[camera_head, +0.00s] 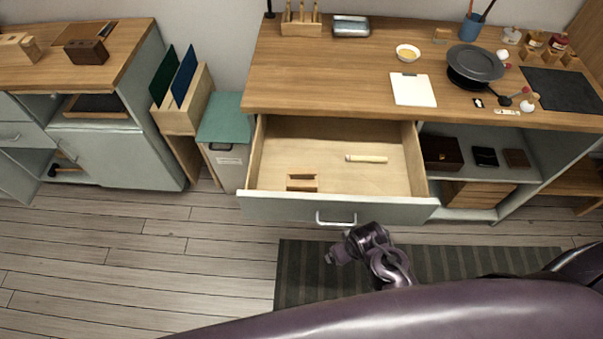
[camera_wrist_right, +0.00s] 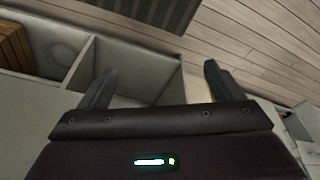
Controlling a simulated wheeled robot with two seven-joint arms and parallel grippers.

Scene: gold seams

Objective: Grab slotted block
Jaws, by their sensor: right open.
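A small light-brown wooden block with a dark strip along its top (camera_head: 302,183) lies in the open drawer (camera_head: 300,140), near its front left; it may be the slotted block, but its slot is not clear. Other blocks with notched tops are a dark one (camera_head: 87,51) and a light one (camera_head: 18,46) on the left cabinet. My right gripper (camera_head: 333,256) is in front of the drawer handle, apart from the block. In the right wrist view its fingers (camera_wrist_right: 157,82) are spread, with no block seen between them. My left gripper is not in view.
The drawer front (camera_head: 270,208) and its handle (camera_head: 336,219) stick out over the floor. A pale stick (camera_head: 366,159) lies in the drawer. The worktop (camera_head: 340,70) carries a wooden rack (camera_head: 301,24), a bowl, white paper and a dark pan. A striped mat (camera_head: 300,275) lies below.

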